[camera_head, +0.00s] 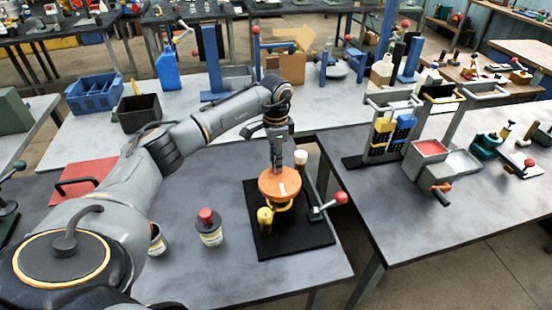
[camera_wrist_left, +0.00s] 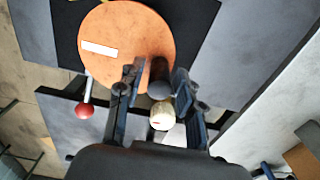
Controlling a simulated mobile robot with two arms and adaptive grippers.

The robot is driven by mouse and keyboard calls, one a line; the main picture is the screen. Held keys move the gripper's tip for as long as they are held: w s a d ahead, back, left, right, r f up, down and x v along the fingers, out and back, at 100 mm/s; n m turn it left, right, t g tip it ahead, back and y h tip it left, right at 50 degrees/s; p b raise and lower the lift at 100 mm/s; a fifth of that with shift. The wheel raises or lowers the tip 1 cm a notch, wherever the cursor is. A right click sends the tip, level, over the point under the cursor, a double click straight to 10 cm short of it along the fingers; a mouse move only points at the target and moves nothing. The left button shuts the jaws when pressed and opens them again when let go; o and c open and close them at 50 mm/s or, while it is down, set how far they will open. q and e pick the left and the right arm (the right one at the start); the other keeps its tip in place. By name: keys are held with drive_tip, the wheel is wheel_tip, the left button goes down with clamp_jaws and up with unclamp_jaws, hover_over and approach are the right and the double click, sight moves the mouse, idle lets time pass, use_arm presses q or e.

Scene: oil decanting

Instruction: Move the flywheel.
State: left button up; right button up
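The flywheel looks to be the orange disc (camera_head: 278,186) with a white mark, seated over a yellow fitting on a black base plate (camera_head: 300,238). It also shows at the top left of the left wrist view (camera_wrist_left: 125,30). My left gripper (camera_head: 278,166) points down at the disc's far side, its fingertips close to the edge. In the left wrist view its fingers (camera_wrist_left: 158,78) stand apart. A dark post with a cream top (camera_wrist_left: 160,115) shows in the gap; I cannot tell if they touch it. My right gripper is out of view.
A red-knobbed lever (camera_head: 338,199) sticks out right of the disc, and a short yellow post (camera_head: 265,218) stands in front. A red-capped container (camera_head: 209,228) stands left of the plate. The right table holds a rack (camera_head: 390,130) and a red tray (camera_head: 430,148).

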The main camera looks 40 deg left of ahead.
use_arm(q)
drive_tip(key=shift+r, duration=0.15)
wheel_tip(320, 180, up, 12)
idle(0.6)
drive_tip(key=shift+f, duration=0.2)
